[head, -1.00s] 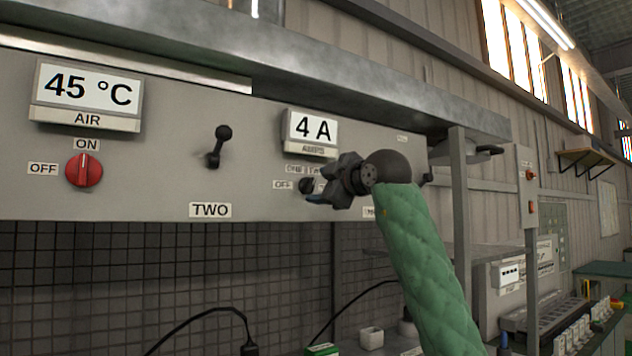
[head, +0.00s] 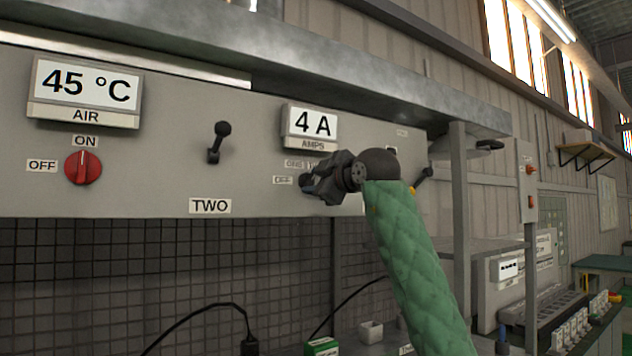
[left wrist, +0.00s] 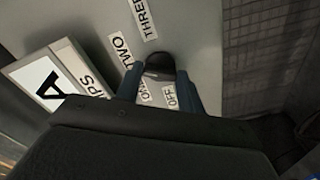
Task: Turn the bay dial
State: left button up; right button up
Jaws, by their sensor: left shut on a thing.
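The bay dial is a black knob among the labels OFF, ONE, TWO and THREE on the grey panel. It shows clearly in the left wrist view (left wrist: 160,66), between two blue-grey fingers. In the head view it sits below the 4 A AMPS display (head: 310,125) and is mostly hidden by my gripper. My left gripper (head: 312,188) is at the panel, its fingers shut on the knob, one on either side; it also shows in the left wrist view (left wrist: 158,88). Which label the knob points to I cannot tell. My right gripper is out of view.
A red ON/OFF knob (head: 82,168) sits under the 45 °C AIR display (head: 85,92). A metal ledge (head: 380,85) overhangs the panel. A small lever (head: 422,179) is right of my wrist.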

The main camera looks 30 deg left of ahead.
pick_arm(q)
jog(key=shift+m, duration=0.3)
jog(key=m, duration=0.3)
jog(key=shift+m, duration=0.3)
jog(key=m, duration=0.3)
jog(key=shift+m+p, duration=0.3)
jog(key=m, duration=0.2)
jog(key=shift+m, duration=0.9)
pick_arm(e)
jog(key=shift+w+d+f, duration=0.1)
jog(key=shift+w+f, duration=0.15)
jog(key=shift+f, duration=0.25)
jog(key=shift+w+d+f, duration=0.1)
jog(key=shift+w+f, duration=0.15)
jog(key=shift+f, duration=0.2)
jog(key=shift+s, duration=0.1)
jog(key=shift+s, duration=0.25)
